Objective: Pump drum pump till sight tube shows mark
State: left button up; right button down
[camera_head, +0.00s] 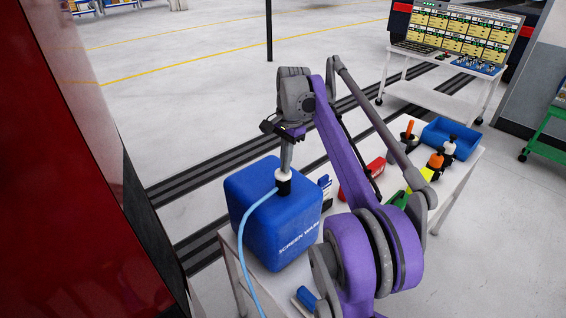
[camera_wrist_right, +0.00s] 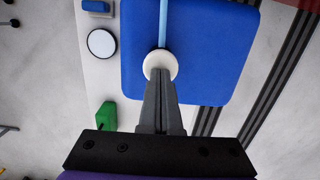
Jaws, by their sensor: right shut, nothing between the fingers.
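A blue drum (camera_head: 265,222) marked "SCREEN WASH" stands upright on the near end of a white table. A black pump with a white top (camera_head: 283,177) sits on the drum. A light blue hose (camera_head: 243,235) runs from it down the drum's front. My right gripper (camera_head: 285,167) points down with its shut fingers over the pump's top. In the right wrist view the fingertips (camera_wrist_right: 159,74) overlap the round white pump top (camera_wrist_right: 159,64), with nothing between them. They look in contact, but I cannot be sure. The sight tube and its mark are not identifiable. My left gripper is not in view.
The white table (camera_head: 465,165) also holds a blue bin (camera_head: 451,138), bottles (camera_head: 436,160) and a red item (camera_head: 376,167), partly behind my right arm. A red panel (camera_head: 75,170) fills the left side. A trolley with a display board (camera_head: 455,38) stands at the back right.

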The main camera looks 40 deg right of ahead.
jog(key=shift+s+r, duration=0.1)
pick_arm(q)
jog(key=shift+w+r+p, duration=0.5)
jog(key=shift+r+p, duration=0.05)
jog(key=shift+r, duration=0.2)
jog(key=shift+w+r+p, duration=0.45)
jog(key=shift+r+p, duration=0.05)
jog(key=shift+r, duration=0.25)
pick_arm(e)
jog(key=w+d+r, duration=0.1)
jog(key=d+r, duration=0.3)
jog(key=r, duration=0.7)
jog(key=shift+d+r, duration=0.2)
jog(key=shift+r, duration=0.1)
jog(key=a, duration=0.3)
jog(key=shift+s+a+r, duration=0.15)
jog(key=shift+s+a, duration=0.2)
jog(key=shift+a, duration=0.05)
jog(key=shift+d, duration=0.1)
